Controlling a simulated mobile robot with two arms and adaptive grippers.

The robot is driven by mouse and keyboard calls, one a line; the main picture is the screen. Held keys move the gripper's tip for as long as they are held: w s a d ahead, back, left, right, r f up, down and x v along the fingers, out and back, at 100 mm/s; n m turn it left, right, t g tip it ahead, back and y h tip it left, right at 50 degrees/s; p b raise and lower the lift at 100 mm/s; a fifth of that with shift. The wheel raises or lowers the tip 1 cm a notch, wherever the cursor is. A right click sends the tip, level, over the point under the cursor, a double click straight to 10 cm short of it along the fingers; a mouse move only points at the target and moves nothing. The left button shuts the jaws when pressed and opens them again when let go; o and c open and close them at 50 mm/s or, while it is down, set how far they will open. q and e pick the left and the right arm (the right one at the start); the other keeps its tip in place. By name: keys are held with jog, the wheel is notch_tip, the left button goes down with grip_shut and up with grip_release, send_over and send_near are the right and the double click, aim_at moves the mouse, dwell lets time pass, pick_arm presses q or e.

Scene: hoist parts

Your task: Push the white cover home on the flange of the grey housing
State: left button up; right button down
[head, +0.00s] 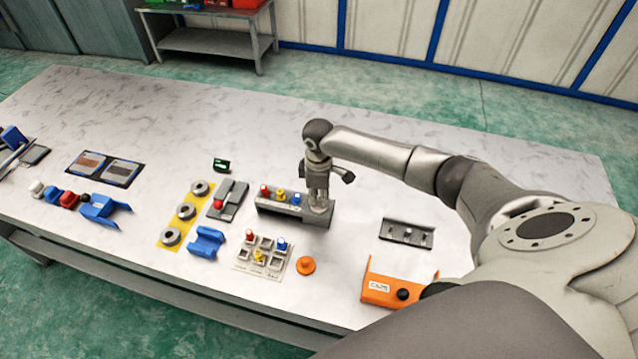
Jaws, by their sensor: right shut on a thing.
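The grey housing (293,212) is a long low block near the middle of the table. A red, a yellow and a blue cap stand in a row on it. My right gripper (318,203) points straight down over the right end of this block. It is shut on a small light piece at its fingertips, which I take for the white cover. The fingers hide most of that piece, so I cannot tell how it sits on the flange or whether a gap shows under it. My left gripper is not in view.
In front stands a pale tray (243,266) with coloured caps, beside an orange disc (306,265). An orange bracket (385,291) and a dark grey strip (406,234) lie to the right. Grey rings on a yellow strip (165,243) lie left. The table behind the housing is clear.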

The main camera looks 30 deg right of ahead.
dwell(0.6)
jog(key=c, duration=1.4)
grip_release()
jog(key=shift+r+p, duration=0.1)
jog(key=shift+p, duration=0.2)
notch_tip(320, 180, up, 5)
jog(key=p, duration=0.5)
jog(key=shift+r, duration=0.85)
